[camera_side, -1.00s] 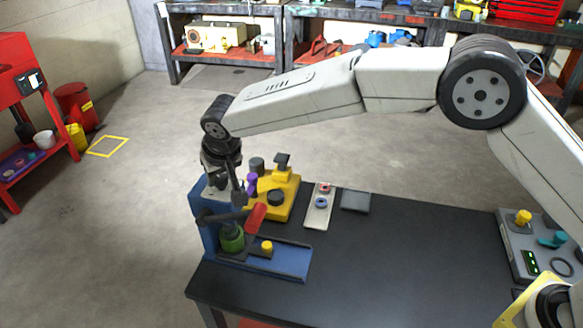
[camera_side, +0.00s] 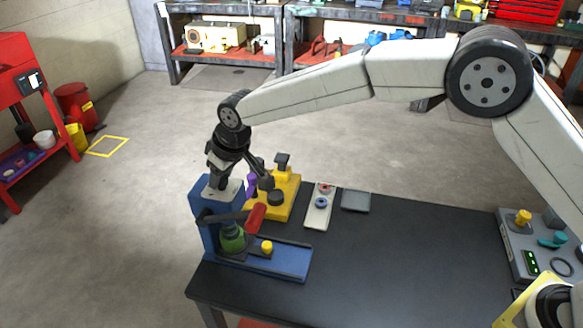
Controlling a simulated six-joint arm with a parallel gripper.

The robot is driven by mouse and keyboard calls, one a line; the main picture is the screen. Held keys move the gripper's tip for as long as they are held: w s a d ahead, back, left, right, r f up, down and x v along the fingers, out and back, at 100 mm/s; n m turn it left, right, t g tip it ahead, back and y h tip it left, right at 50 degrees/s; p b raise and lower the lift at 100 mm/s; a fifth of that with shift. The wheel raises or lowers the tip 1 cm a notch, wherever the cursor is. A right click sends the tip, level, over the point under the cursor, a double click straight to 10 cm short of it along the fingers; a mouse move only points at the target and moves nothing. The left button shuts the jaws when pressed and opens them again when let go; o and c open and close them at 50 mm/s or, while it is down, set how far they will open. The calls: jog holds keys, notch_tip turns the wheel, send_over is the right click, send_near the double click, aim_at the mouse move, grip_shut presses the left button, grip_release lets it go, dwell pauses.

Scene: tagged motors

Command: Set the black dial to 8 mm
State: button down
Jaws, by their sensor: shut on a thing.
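The yellow fixture (camera_side: 290,193) stands at the back left of the dark bench. A black dial (camera_side: 276,198) sits on its front part; any marks on it are too small to read. My gripper (camera_side: 267,184) slants down to the right, its fingertips at the upper left edge of this dial. The jaws look shut on the black dial, though the contact is small and dark here. A purple knob (camera_side: 252,182) shows just left of the fingertips. A black-topped post (camera_side: 282,160) rises at the back of the fixture.
The blue press (camera_side: 204,225) with a red handle (camera_side: 256,217) and a yellow knob (camera_side: 267,247) stands close in front. A pale plate (camera_side: 319,210) with small rings and a grey pad (camera_side: 355,201) lie to the right. A control box (camera_side: 514,255) stands far right.

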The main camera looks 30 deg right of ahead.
dwell(0.4)
jog(key=shift+c, duration=1.3)
grip_release()
jog(key=v, duration=0.7)
jog(key=shift+r, duration=0.35)
jog(key=shift+s+d, duration=0.1)
jog(key=shift+d, duration=0.1)
jog(key=s+d+f+m+h, duration=0.1)
jog(key=s+d+f, duration=0.1)
jog(key=s+d, duration=0.45)
jog(key=s+d+f+m, duration=0.2)
jog(key=s+d, duration=0.2)
jog(key=d, duration=0.6)
jog(key=s+d+f+m+h, duration=0.1)
jog(key=s+d+f, duration=0.3)
jog(key=d, duration=0.5)
jog(key=s+d+f+m+g, duration=0.1)
jog(key=s+d, duration=0.3)
jog(key=s, duration=0.6)
jog(key=shift+d+f+m, duration=0.25)
jog(key=shift+d+m, duration=0.1)
jog(key=shift+m, duration=0.05)
